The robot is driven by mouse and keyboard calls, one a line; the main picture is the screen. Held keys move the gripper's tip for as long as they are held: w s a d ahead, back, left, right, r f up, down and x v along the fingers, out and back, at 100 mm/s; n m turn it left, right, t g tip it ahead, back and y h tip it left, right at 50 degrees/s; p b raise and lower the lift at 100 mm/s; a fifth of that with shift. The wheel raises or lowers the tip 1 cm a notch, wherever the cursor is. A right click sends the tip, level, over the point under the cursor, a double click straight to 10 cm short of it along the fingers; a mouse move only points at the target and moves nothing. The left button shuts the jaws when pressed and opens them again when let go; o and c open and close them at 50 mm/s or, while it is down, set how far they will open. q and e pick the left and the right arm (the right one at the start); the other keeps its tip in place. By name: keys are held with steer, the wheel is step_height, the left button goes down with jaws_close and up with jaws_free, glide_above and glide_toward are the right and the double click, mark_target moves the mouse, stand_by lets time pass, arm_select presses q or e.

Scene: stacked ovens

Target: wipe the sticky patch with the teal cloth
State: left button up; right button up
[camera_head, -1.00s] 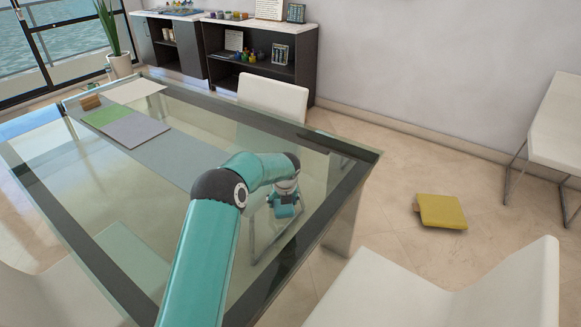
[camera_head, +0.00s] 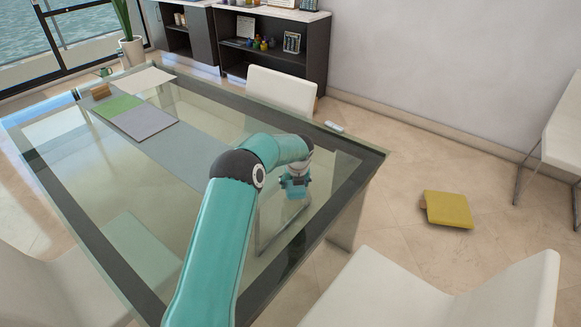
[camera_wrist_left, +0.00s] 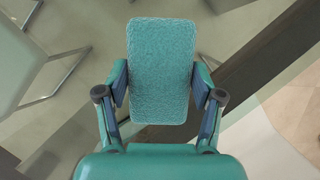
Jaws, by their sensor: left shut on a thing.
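My left gripper (camera_wrist_left: 160,100) is shut on the teal cloth (camera_wrist_left: 161,70), a thick textured pad, in the left wrist view. The pad sticks out beyond the fingers, with the glass table below it. In the head view my left gripper (camera_head: 296,182) is over the right part of the glass table (camera_head: 225,130), small and partly hidden by its wrist; whether the cloth touches the glass I cannot tell. I cannot make out a sticky patch in either view. My right gripper is not in view.
Green and grey sheets (camera_head: 148,122) and a white sheet (camera_head: 145,79) lie at the table's far left. A small white item (camera_head: 335,127) is near its far right corner. White chairs (camera_head: 282,90) stand around it. A yellow cushion-like thing (camera_head: 448,209) lies on the floor.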

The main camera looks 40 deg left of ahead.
arm_select(q)
step_height(320, 180, up, 3)
steer(key=shift+s+r+p, duration=0.1)
steer(key=shift+r+p, duration=0.1)
steer(key=shift+p, duration=0.85)
steer(key=shift+r, duration=0.1)
